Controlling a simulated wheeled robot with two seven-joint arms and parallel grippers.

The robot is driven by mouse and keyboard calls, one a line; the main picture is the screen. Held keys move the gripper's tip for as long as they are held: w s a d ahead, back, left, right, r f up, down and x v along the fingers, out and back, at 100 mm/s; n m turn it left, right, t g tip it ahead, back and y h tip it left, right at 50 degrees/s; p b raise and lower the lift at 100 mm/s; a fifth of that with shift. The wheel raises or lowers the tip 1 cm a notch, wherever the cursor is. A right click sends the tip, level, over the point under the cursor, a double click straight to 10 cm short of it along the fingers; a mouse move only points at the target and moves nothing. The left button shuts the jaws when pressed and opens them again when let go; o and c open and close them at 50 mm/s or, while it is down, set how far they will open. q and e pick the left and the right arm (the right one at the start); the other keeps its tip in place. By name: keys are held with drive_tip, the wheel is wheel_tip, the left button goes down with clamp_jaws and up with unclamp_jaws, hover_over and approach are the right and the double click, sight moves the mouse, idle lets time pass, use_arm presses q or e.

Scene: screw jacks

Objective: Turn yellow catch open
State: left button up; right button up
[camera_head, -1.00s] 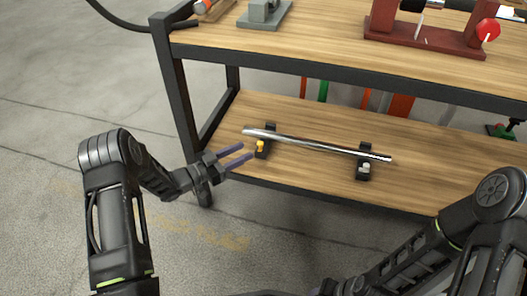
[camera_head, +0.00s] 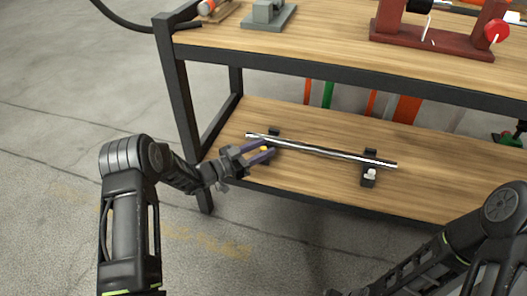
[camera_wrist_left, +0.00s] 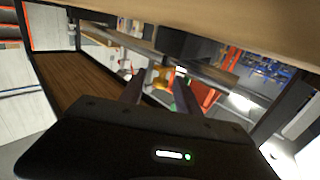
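The yellow catch (camera_head: 265,149) sits on the left black holder (camera_head: 273,133) on the lower shelf. A shiny metal bar (camera_head: 320,150) lies across this holder and a right holder (camera_head: 369,180), which has a pale catch (camera_head: 371,172). My left gripper (camera_head: 264,150) is at the yellow catch with its fingers apart, one on each side; I cannot tell whether they touch it. In the left wrist view the yellow catch (camera_wrist_left: 161,76) shows between the two dark fingers. My right gripper is out of view; only my right arm shows at the lower right.
The lower shelf (camera_head: 320,187) is bare around the bar. The upper table top (camera_head: 330,44) overhangs it, with a red fixture (camera_head: 430,40) and a grey block (camera_head: 268,14) on it. A black table leg (camera_head: 186,110) stands left of the gripper.

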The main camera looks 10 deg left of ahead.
use_arm(q)
drive_tip(key=shift+w+d, duration=0.2)
clamp_jaws()
idle(0.3)
